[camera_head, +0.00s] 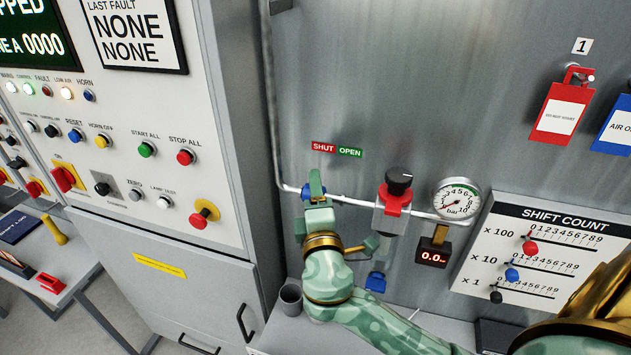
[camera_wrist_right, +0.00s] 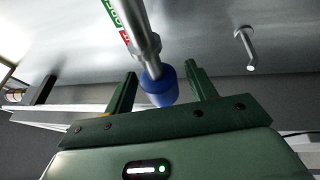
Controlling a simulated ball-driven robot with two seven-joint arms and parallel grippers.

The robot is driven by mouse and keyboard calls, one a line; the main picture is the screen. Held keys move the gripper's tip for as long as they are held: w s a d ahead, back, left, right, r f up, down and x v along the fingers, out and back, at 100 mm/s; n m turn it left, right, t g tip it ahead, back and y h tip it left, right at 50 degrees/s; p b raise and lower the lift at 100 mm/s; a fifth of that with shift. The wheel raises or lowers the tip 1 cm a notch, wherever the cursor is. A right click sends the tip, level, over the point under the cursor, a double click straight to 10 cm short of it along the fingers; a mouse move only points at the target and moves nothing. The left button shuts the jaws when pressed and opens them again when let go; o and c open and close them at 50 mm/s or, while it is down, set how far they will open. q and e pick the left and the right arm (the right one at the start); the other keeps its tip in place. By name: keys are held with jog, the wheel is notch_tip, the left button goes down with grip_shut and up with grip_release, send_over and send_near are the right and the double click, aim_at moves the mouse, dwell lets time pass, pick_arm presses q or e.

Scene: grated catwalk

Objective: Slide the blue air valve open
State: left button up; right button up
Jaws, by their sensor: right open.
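The blue air valve is a blue sleeve (camera_wrist_right: 158,88) around a silver pipe in the right wrist view. In the head view only a bit of blue (camera_head: 306,191) shows behind my fingers, on the thin pipe below the SHUT/OPEN label (camera_head: 336,149). My right gripper (camera_head: 316,187) is open at the valve. In the right wrist view, its two green fingers (camera_wrist_right: 160,76) stand on either side of the blue sleeve, with visible gaps. Whether the sleeve sits at SHUT or OPEN is hard to tell. My left gripper is not in view.
Right of the valve are a regulator with a black knob and red collar (camera_head: 393,199), a round gauge (camera_head: 457,201) and a small display (camera_head: 432,256). Red (camera_head: 563,112) and blue tags hang further right. A grey control cabinet (camera_head: 160,120) stands to the left. A dark cup (camera_head: 290,300) is below.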

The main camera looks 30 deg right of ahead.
jog(key=shift+x, duration=1)
jog(key=c, duration=1)
jog(key=shift+s+d, duration=1.1)
jog(key=shift+s, duration=0.2)
jog(key=o, duration=0.6)
jog(key=shift+f, duration=0.1)
jog(key=o, duration=0.4)
jog(key=shift+s+d, duration=0.1)
